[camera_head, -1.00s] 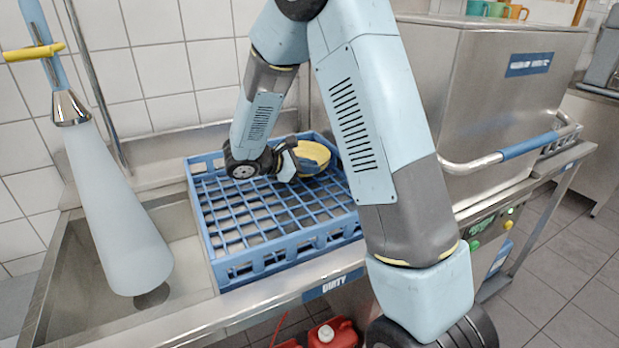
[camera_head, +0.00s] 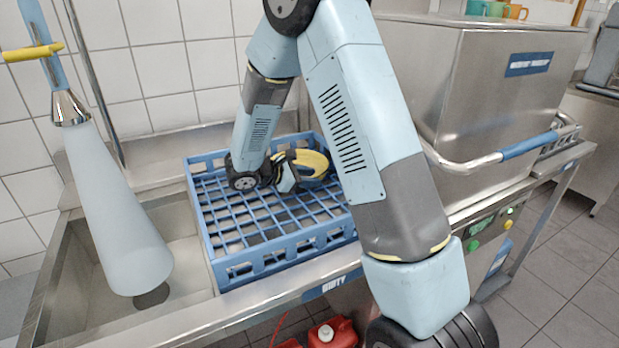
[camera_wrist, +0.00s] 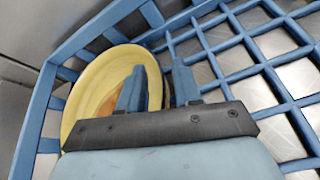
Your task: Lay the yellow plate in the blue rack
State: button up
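The yellow plate (camera_head: 316,163) lies in the back right part of the blue rack (camera_head: 243,272), close to its walls. In the wrist view, the plate (camera_wrist: 82,100) shows an orange-brown centre and sits beside the rack's side wall (camera_wrist: 38,112). My gripper (camera_head: 296,172) is low inside the rack, at the plate's left edge. In the wrist view, my gripper's fingers (camera_wrist: 158,85) stand apart, one over the plate's inside and one outside its rim, with a gap around the rim. My gripper hides the plate's near part.
The rack's grid floor is otherwise empty. A steel sink (camera_head: 85,275) lies left, with a hanging sprayer and its pale cone-shaped part (camera_head: 118,215) above. A steel dishwasher hood (camera_head: 480,100) with a bar handle (camera_head: 525,147) stands right. A red can (camera_head: 333,334) is on the floor.

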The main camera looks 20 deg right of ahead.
jog(key=v, duration=1.2)
jog(key=shift+d, duration=0.1)
jog(key=s+d+r+m+y, duration=0.4)
jog(key=s+r+m, duration=0.1)
jog(key=s, duration=0.4)
jog(key=s+d+r+m+t+y, duration=0.1)
jog(key=s+d+r+m+y, duration=0.3)
jog(key=s, duration=0.5)
jog(key=s+d+r+m+t+y, duration=0.1)
jog(key=s+d+r+m+y, duration=0.3)
jog(key=s+r+m, duration=0.3)
jog(key=shift+s+d+r+m+y, duration=0.3)
jog(key=shift+s+r+m+y, duration=0.15)
jog(key=shift+s+r, duration=0.55)
jog(key=shift+s+f, duration=0.15)
jog(key=shift+s, duration=0.15)
